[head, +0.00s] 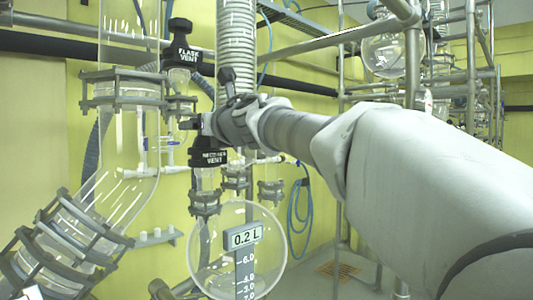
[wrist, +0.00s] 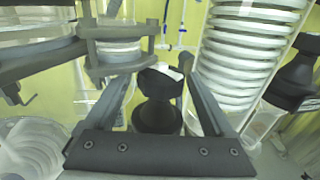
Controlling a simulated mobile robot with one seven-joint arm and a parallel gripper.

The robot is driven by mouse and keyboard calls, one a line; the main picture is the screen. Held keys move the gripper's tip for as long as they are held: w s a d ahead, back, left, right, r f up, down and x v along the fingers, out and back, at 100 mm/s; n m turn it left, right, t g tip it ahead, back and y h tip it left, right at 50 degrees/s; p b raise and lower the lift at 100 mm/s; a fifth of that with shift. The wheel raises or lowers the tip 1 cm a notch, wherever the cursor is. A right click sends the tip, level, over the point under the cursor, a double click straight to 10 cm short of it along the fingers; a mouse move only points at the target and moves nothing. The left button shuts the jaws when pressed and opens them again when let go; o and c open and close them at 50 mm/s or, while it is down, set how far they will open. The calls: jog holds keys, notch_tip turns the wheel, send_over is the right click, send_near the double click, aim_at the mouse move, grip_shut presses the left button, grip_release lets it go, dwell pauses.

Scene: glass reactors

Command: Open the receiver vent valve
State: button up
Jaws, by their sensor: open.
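The receiver vent valve (head: 208,158) is a black block with a white label, in the head view above the round glass receiver (head: 205,262). My gripper (head: 190,124) is just above it, reaching in from the right. In the wrist view my gripper (wrist: 157,78) is open, with one finger on each side of a black valve part (wrist: 157,115). That part appears to be the receiver vent valve. I cannot tell whether either finger touches it. My gripper and wrist hide the valve's top in the head view.
The flask vent valve (head: 183,52), also black, stands above left of my gripper. A ribbed column (head: 236,45) rises close behind my wrist; it also shows in the wrist view (wrist: 243,45). A clamped flange (wrist: 118,50) lies close by the left finger. Metal pipes frame the right.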

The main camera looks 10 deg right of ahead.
jog(key=shift+r+m+t+h+p, duration=0.2)
jog(key=shift+m+h+p, duration=0.6)
jog(key=shift+p, duration=1.25)
jog(key=shift+r+m+t+h+p, duration=0.1)
jog(key=shift+m+t+h+p, duration=0.3)
jog(key=shift+h+p, duration=1.2)
jog(key=shift+r+m+t+h+p, duration=0.15)
jog(key=shift+m+h+p, duration=0.4)
jog(key=shift+p, duration=1.95)
jog(key=m+h+p, duration=0.1)
jog(key=h+p, duration=0.1)
jog(key=p, duration=0.3)
jog(key=shift+f+m+h, duration=0.1)
jog(key=shift+m+h, duration=0.15)
jog(key=shift+m, duration=0.1)
